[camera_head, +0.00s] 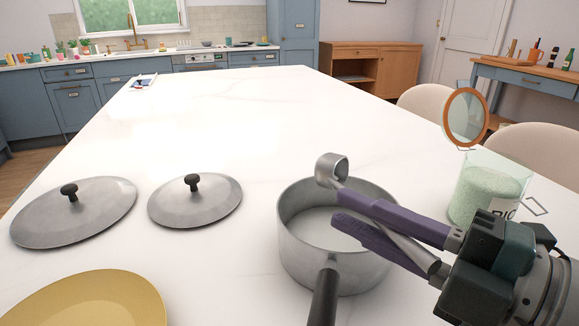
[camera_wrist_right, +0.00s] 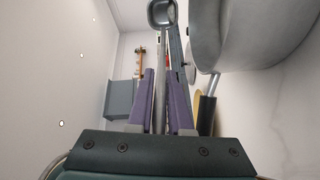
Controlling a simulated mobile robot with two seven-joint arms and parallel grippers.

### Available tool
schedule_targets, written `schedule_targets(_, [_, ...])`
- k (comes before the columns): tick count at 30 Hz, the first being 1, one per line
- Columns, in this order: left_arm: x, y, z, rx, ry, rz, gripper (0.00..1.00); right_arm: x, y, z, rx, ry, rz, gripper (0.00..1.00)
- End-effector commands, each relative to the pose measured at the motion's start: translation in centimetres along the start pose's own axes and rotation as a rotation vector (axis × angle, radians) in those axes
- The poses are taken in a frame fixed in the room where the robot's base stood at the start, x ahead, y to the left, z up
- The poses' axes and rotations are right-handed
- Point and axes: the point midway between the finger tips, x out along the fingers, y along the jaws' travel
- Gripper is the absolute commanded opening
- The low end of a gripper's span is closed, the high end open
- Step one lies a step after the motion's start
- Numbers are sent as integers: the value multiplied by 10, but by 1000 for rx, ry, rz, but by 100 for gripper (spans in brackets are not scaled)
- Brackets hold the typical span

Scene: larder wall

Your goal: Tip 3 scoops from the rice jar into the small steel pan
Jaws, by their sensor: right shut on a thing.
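My right gripper (camera_head: 342,206) has purple fingers and is shut on the handle of a steel scoop (camera_head: 331,168). The scoop's cup is above the far rim of the small steel pan (camera_head: 300,248) and looks tilted. In the wrist view, the scoop (camera_wrist_right: 162,14) extends past the fingertips, and its visible inside looks grey and empty. The pan's floor looks pale; I cannot tell whether rice covers it. The pan also shows in the wrist view (camera_wrist_right: 255,40). The glass rice jar (camera_head: 487,190) stands open at the right, holding pale green-white grains. My left gripper is out of view.
Two steel lids with black knobs, a larger (camera_head: 75,212) and a smaller (camera_head: 195,200), lie left of the pan. A yellow plate (camera_head: 90,302) is at the front left. The jar's orange-rimmed lid (camera_head: 466,117) stands raised. The white worktop (camera_head: 220,110) behind is mostly clear.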

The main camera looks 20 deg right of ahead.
Motion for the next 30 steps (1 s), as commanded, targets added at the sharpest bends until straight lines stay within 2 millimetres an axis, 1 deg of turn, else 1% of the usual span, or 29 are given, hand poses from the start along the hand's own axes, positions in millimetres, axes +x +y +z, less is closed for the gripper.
schedule_targets(1, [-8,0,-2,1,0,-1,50,1,6,-1,-1,-2,-12,0])
schedule_targets(6, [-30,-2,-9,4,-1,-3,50,4,16,-3,-4,-14,-83,0])
schedule_targets(30, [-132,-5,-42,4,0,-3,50,23,40,-8,-10,-86,-491,0])
